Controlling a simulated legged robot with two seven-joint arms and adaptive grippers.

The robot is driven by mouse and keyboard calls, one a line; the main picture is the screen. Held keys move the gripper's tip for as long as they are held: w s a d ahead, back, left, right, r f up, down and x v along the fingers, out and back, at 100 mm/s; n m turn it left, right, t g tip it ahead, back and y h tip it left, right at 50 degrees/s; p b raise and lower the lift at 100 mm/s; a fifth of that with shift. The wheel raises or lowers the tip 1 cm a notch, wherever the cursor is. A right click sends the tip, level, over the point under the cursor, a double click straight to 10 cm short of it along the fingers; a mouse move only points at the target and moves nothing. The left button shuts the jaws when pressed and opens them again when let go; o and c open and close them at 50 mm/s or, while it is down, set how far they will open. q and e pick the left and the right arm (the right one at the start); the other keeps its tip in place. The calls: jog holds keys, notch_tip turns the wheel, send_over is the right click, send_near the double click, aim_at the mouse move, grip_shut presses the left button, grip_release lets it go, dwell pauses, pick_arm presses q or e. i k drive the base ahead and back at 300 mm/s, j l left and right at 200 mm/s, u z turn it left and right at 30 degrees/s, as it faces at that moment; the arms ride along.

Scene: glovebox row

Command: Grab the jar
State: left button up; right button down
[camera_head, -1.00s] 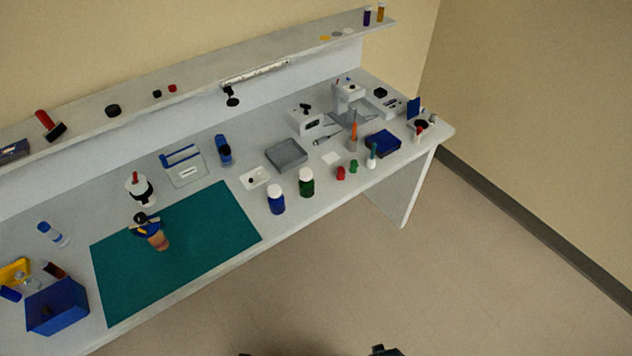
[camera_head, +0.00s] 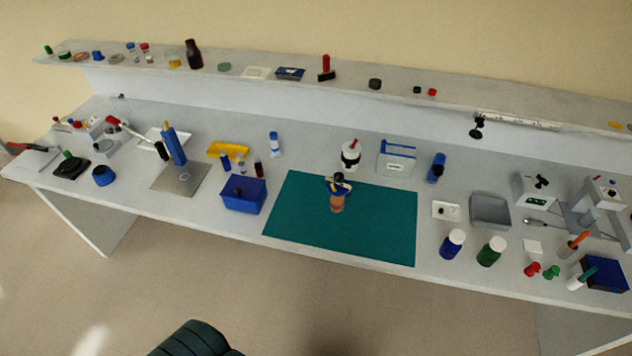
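Several things on the bench could be the jar, and I cannot tell which is meant. A blue jar with a white cap (camera_head: 451,245) stands right of the green mat (camera_head: 290,231). A green jar with a white cap (camera_head: 490,252) stands close to its right. A small orange-brown container (camera_head: 337,204) stands on the mat, with dark and yellow items at its top. A white container with a black band and red tip (camera_head: 350,155) stands behind the mat. Neither gripper is recognisable in view. A dark ribbed part, probably mine, shows at the bottom edge.
The long grey bench has a raised shelf (camera_head: 230,84) along its back. A blue box (camera_head: 243,196) stands left of the mat, a grey tray (camera_head: 490,210) and small instruments right of it. The mat is mostly bare. Open floor (camera_head: 330,300) lies in front.

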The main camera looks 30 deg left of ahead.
aim_at(337, 205)
jog(key=u, duration=0.9)
jog(key=i+l, duration=0.05)
jog(key=l, duration=0.05)
